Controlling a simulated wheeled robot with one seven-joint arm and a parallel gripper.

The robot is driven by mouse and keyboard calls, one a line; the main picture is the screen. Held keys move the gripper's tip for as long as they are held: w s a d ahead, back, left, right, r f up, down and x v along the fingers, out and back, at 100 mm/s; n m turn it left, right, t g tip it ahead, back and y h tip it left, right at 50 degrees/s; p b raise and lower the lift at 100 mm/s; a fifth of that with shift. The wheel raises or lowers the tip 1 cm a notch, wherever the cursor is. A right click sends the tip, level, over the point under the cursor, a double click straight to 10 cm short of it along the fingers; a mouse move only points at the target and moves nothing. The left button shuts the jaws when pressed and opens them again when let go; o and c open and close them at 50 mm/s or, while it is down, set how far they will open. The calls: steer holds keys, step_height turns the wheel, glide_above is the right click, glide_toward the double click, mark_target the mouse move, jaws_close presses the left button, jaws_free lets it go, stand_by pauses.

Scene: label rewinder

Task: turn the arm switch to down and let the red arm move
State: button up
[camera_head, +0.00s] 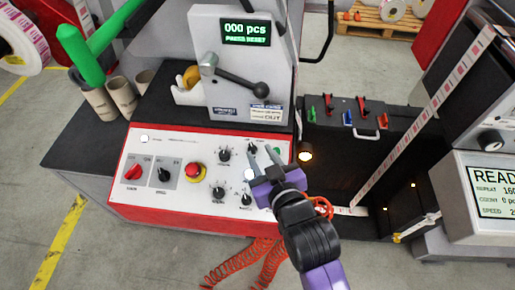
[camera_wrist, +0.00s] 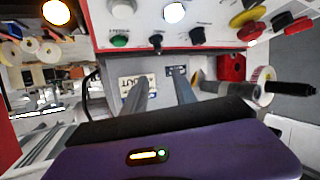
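The white control panel (camera_head: 150,150) has a red front edge and several knobs; its labels are too small to read, so I cannot tell for sure which one is the arm switch. A small black knob (camera_head: 252,148) sits at its upper right, near a green button. My purple gripper (camera_head: 262,160) is over the panel's right part, fingers apart and empty. In the wrist view the fingers (camera_wrist: 158,90) are also apart, with a black knob (camera_wrist: 156,41) beyond their tips, beside a green button (camera_wrist: 119,40). I cannot identify the red arm.
A lit white button (camera_head: 249,174) is by my gripper. A label web (camera_head: 420,115) runs at right.

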mark_target(252, 146)
steer(key=shift+s+d+f+g, duration=0.1)
steer(key=shift+s+f+g, duration=0.1)
steer(key=shift+f, duration=0.35)
steer(key=shift+s+f+g, duration=0.1)
steer(key=shift+f+g, duration=0.1)
steer(key=shift+f, duration=0.3)
steer(key=shift+p+x, duration=0.35)
steer(key=shift+x, duration=3.45)
steer(key=shift+d, duration=0.1)
jaws_close()
